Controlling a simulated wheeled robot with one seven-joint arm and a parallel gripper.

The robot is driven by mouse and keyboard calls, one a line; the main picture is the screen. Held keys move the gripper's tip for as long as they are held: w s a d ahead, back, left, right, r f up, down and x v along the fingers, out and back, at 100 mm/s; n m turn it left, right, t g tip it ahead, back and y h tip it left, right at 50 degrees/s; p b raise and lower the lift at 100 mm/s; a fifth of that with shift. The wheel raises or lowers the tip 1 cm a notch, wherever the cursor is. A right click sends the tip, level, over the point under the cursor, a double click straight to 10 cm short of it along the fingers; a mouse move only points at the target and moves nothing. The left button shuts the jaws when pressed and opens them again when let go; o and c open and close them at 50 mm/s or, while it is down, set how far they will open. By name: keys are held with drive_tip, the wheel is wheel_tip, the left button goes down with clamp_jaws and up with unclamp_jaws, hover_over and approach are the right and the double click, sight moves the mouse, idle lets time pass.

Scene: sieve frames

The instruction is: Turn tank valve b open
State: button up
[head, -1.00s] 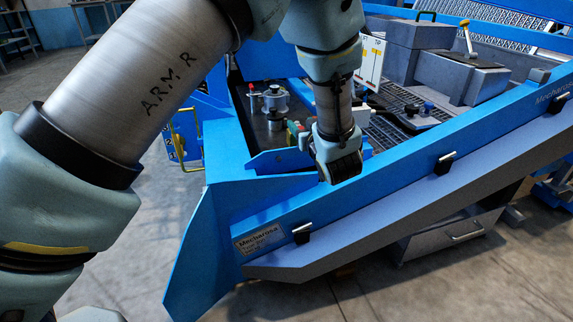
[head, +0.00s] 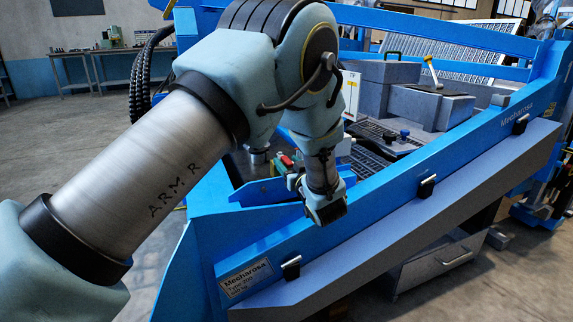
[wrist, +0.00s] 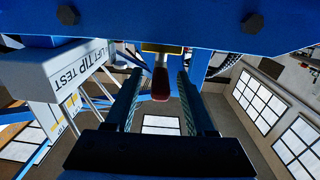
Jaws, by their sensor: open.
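In the wrist view my gripper (wrist: 160,76) is open, its two dark fingers apart. A dark red handle (wrist: 160,86) with a yellow part at its root shows between the fingers, under a blue beam. I cannot tell whether the fingers touch it. No label shows, so I cannot confirm that it is valve b. In the head view the dark end of my arm is at the near blue rail; the fingers cannot be made out.
The blue machine frame (head: 395,165) slopes up to the right. A blue bolted beam (wrist: 160,22) spans the top of the wrist view, close to the fingers. A "LIFT TIP TEST" sign (wrist: 70,72) stands at left. Grey boxes (head: 415,105) sit inside the frame.

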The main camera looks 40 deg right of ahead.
drive_tip(key=shift+w+d, duration=0.2)
drive_tip(key=shift+w, duration=0.3)
clamp_jaws()
idle(1.2)
